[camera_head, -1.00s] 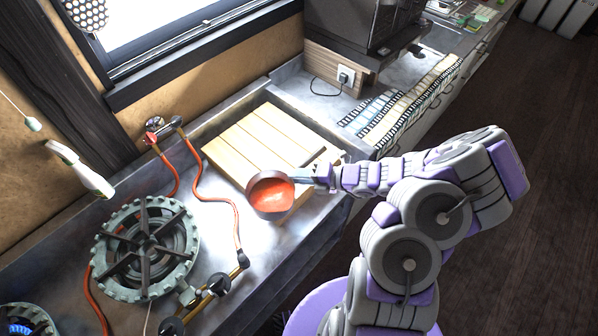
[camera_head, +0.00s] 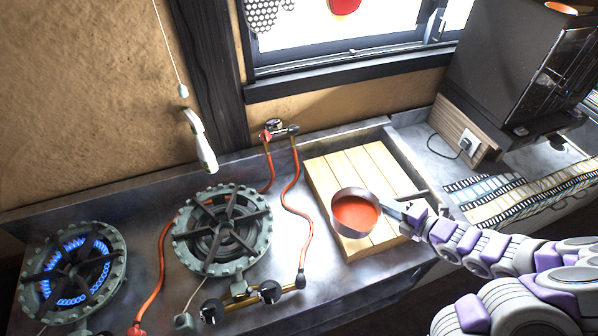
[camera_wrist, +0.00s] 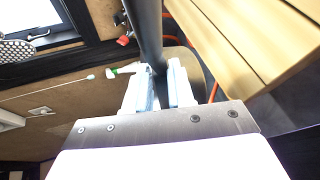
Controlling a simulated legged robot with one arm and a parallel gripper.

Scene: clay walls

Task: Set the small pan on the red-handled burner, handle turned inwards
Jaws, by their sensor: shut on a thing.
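A small pan (camera_head: 338,211) with an orange-red inside or contents hangs roughly level over the wooden slatted board; I cannot tell its height. My gripper (camera_head: 408,210) is shut on the pan's handle, which points right toward my arm. In the wrist view, the dark handle (camera_wrist: 150,35) runs between the fingers of my gripper (camera_wrist: 160,88). An unlit round burner (camera_head: 222,262) stands left of the pan. A second burner (camera_head: 27,284) at far left has blue flames. A red valve handle (camera_head: 265,136) sits behind the unlit burner; which burner it serves is unclear.
The wooden board (camera_head: 330,172) lies on the metal counter right of orange hoses (camera_head: 290,205). Brass pipework with black knobs (camera_head: 268,292) runs in front. A white lighter-like tool (camera_head: 205,152) hangs at the wall. A dark machine (camera_head: 500,75) stands at back right.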

